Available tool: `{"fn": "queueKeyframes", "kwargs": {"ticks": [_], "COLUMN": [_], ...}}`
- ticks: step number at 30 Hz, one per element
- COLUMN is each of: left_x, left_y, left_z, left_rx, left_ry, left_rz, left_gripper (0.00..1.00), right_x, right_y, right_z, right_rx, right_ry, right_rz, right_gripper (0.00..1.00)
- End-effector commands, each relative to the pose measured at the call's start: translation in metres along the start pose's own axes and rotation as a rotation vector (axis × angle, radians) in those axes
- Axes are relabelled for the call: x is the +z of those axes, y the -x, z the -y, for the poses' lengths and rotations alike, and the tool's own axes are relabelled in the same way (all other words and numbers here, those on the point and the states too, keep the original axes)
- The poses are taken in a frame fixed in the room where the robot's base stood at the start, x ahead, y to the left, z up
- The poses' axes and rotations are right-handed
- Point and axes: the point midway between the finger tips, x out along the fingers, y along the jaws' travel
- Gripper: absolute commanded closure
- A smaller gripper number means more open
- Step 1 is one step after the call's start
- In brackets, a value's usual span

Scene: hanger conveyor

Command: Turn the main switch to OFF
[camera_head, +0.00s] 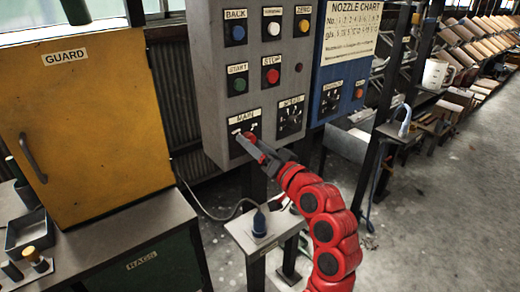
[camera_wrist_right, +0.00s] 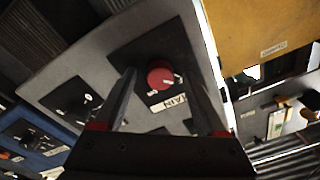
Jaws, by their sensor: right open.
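The main switch is a red round knob (camera_wrist_right: 160,75) with a pale mark, on a black plate, seen in the right wrist view. Its white label, MAIN (camera_head: 243,118), shows on the grey control box in the head view. My right gripper (camera_head: 254,142) is at this switch, reaching in from the lower right. In the right wrist view its two fingers stand apart, one on each side of the knob. I cannot tell whether they touch it. The dial's position words are too small to read. My left gripper is not in view.
The grey control box (camera_head: 216,80) carries several push buttons above and another black selector (camera_head: 291,117) right of the main switch. A blue box (camera_head: 325,84) adjoins on the right. A yellow guard cabinet (camera_head: 90,130) stands left. A small stand with a plug (camera_head: 259,222) is below.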

Motion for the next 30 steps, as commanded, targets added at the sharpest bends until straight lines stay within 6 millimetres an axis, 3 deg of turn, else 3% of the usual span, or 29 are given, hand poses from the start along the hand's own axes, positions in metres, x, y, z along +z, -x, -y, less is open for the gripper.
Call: {"fn": "queueKeyframes", "kwargs": {"ticks": [5, 15, 20, 30], "left_x": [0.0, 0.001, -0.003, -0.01], "left_y": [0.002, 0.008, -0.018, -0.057], "left_z": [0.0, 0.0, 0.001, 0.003], "left_rx": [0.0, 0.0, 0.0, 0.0], "left_ry": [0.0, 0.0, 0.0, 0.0], "left_rz": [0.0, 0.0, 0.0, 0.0], "left_gripper": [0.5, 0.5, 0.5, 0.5], "right_x": [-0.001, 0.0, -0.004, -0.004], "right_y": [0.015, 0.091, 0.119, 0.143], "right_z": [-0.001, -0.002, 0.001, 0.001], "right_rx": [0.001, 0.004, 0.009, 0.006], "right_ry": [0.0, -0.001, 0.002, 0.004], "right_rz": [-0.004, -0.006, 0.001, 0.003], "right_gripper": [0.27, 0.27, 0.27, 0.27]}}
